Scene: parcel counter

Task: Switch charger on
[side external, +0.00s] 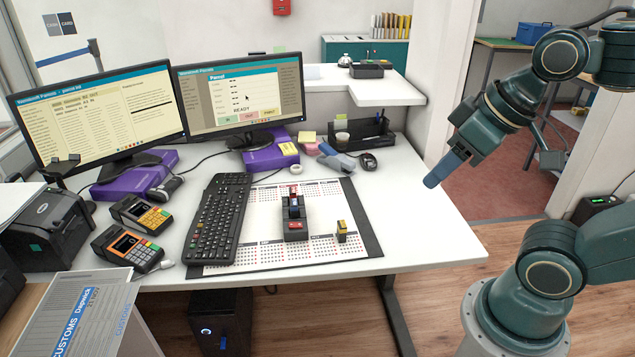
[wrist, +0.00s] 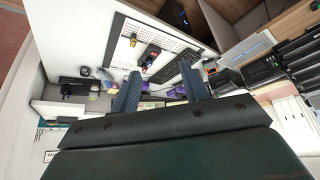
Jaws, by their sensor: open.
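My gripper (side external: 438,175) hangs in the air past the right edge of the white desk, apart from everything. In the wrist view its two blue fingers stand wide apart with nothing between them (wrist: 160,92). Nothing in view is clearly marked as a charger. A small black box with a green light (side external: 600,203) sits at the far right, beyond my arm; I cannot tell whether it is the charger or how its switch stands. A black-and-red device (side external: 295,218) stands on the desk mat; it also shows in the wrist view (wrist: 150,57).
A small yellow-and-black block (side external: 341,232) stands right of the device on the mat (side external: 370,235). A keyboard (side external: 218,215), two card terminals (side external: 140,213) and two monitors (side external: 245,90) fill the left and back. The desk's right side (side external: 425,235) is clear.

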